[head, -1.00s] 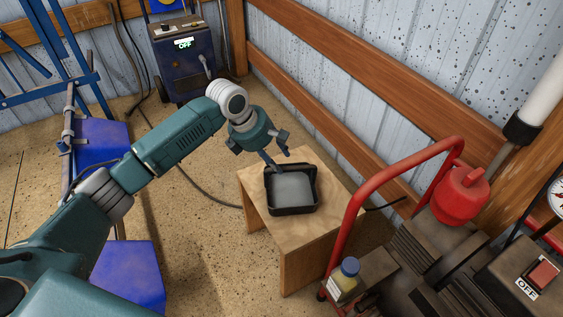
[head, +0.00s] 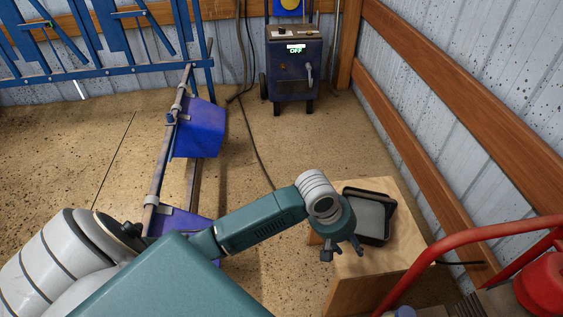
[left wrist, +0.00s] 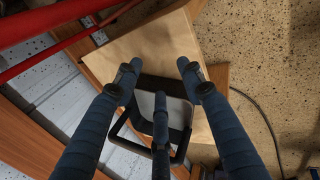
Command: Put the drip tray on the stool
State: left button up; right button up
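The drip tray (head: 372,216) is a black, square, shallow tray with a grey inside. It lies flat on top of the wooden stool (head: 400,246). My left gripper (head: 342,252) is open and empty, beside the tray on its near left side in the head view, apart from it. In the left wrist view, its three fingers (left wrist: 158,85) are spread, and they partly cover the tray (left wrist: 179,153). The stool top (left wrist: 160,45) shows there too. My right gripper is not in view.
A red tubular frame (head: 460,247) of a machine stands close to the right of the stool. A blue welder-like unit marked OFF (head: 293,62) stands at the back.

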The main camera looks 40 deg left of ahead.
pick_arm(q)
jog(key=s+a+f+m+y, duration=0.1)
jog(key=s+a+f+m, duration=0.1)
jog(key=s+m, duration=0.2)
jog(key=s+a+f+m+y, duration=0.1)
jog(key=s+a+f+m, duration=0.1)
jog(key=s, duration=0.8)
jog(key=s+a+f+m+y, duration=0.1)
jog(key=s+a+f+m, duration=0.1)
jog(key=s+f+m, duration=0.2)
jog(key=s+m, duration=0.2)
jog(key=s, duration=0.1)
jog(key=shift+s+a, duration=0.15)
jog(key=shift+a, duration=0.15)
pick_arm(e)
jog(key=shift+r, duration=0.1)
